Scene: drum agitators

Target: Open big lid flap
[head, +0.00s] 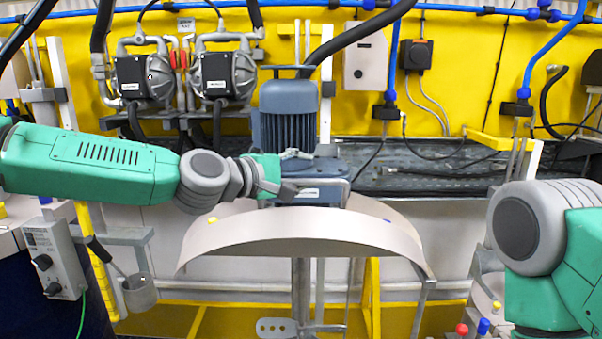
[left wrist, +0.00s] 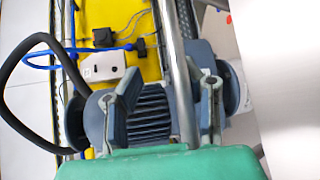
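The big lid (head: 300,232) is a cream half-round panel below the blue-grey motor (head: 288,118), its curved face toward me. A pale panel, probably this lid, also fills the right side of the left wrist view (left wrist: 280,70). My left gripper (head: 292,172) is at the motor's base, just above the lid's upper edge. In the left wrist view its two fingers stand apart, with a silver bar (left wrist: 178,75) running between them, nearer the right finger. I cannot tell whether they touch it. My right arm shows at the right; its gripper is out of view.
Two dark pumps (head: 145,78) hang on the yellow wall with hoses. A grey control box (head: 54,258) and a metal cup (head: 139,292) are at the left. Coloured buttons (head: 483,326) are at the lower right. Space in front of the lid looks clear.

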